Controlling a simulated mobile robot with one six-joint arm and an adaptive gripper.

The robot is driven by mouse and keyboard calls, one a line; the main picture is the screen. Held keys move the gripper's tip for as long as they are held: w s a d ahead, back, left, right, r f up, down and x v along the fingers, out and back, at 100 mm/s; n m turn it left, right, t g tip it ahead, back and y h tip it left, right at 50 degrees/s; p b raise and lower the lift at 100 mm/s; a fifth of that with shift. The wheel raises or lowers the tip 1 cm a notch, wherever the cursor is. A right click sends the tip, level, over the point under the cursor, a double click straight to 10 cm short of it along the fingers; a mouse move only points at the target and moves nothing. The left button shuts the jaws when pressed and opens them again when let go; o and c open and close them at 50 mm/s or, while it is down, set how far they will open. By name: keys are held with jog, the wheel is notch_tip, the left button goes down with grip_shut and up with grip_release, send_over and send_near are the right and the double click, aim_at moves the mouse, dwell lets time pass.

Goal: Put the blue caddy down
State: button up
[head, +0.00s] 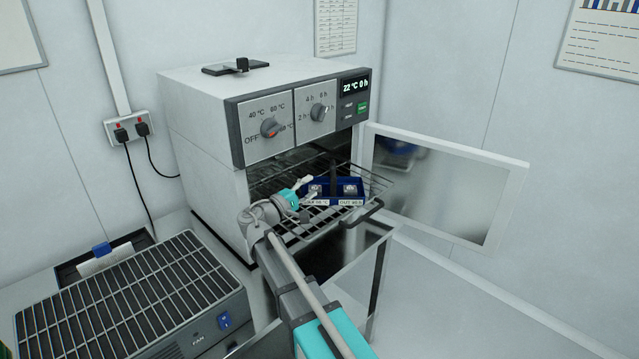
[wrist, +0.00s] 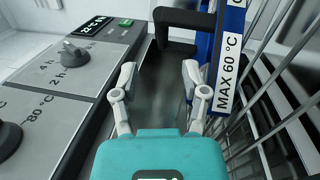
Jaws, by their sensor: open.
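The blue caddy (head: 347,201) sits upright on the pulled-out wire rack (head: 300,229) in front of the oven's opening. It holds small square pieces and has white labels on its front. In the wrist view the caddy (wrist: 205,48) is at the right, turned on its side by the camera, with a "MAX 60 °C" label. Its black handle (wrist: 180,22) shows beyond my fingertips. My gripper (head: 308,197) is just left of the caddy. In the wrist view its fingers (wrist: 158,73) are apart with nothing held between them.
The white oven (head: 205,125) has its door (head: 440,190) swung open to the right; its display reads 22 °C 0 h. A rack handle (head: 362,214) sticks out in front. A grilled fan unit (head: 130,300) stands at the left. The counter at the right is clear.

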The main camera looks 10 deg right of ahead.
jog(key=shift+v, duration=1.15)
dwell(0.7)
